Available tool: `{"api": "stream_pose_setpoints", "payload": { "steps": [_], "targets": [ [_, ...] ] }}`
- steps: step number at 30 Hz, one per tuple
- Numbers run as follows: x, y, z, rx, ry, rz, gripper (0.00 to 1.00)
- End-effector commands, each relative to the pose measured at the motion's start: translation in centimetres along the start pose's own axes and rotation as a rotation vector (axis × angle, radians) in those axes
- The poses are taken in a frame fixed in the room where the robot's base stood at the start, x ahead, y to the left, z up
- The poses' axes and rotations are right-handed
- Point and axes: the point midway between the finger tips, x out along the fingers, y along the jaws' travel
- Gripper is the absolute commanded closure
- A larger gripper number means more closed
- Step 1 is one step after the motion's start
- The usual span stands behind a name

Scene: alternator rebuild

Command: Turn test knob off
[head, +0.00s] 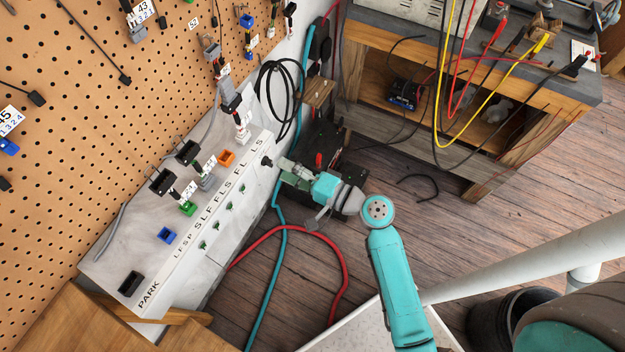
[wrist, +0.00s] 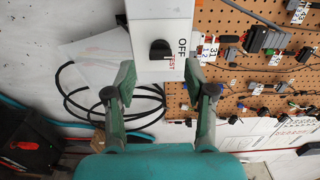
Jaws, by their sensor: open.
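The test knob (wrist: 160,49) is black and sits on the end face of a white box (wrist: 150,20). In the wrist view, the word OFF (wrist: 182,47) stands right of it and a red TEST label lies just below OFF. I cannot tell for sure which label the knob points to. My gripper (wrist: 159,68) is open, its two fingers apart on either side of the knob and below it in the picture. In the head view the knob (head: 267,161) shows at the box's right end, just beyond my gripper (head: 280,167). No contact is visible.
A pegboard (head: 120,80) with hanging connectors stands behind the white box. Black cable loops (head: 280,90) hang on the wall beside it. Red (head: 343,270) and teal hoses run over the wooden floor. A workbench (head: 480,100) with wires stands at the upper right.

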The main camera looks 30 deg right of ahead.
Motion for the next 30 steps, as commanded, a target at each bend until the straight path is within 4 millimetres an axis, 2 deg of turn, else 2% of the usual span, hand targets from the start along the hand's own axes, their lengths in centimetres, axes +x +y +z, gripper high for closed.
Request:
{"api": "stream_pose_setpoints", "payload": {
  "steps": [1, 6, 15, 21, 30],
  "targets": [
    [-1.1, 0.0, -0.1, 0.001, 0.006, 0.001, 0.46],
    [-3.8, 0.0, -0.1, 0.000, 0.005, 0.001, 0.46],
    [-7.1, 0.1, -0.1, 0.000, 0.003, 0.001, 0.46],
    [-7.9, 0.0, 0.0, -0.002, 0.001, 0.001, 0.46],
    [-8.0, 0.0, 0.0, -0.002, 0.000, 0.000, 0.46]
  ]
}}
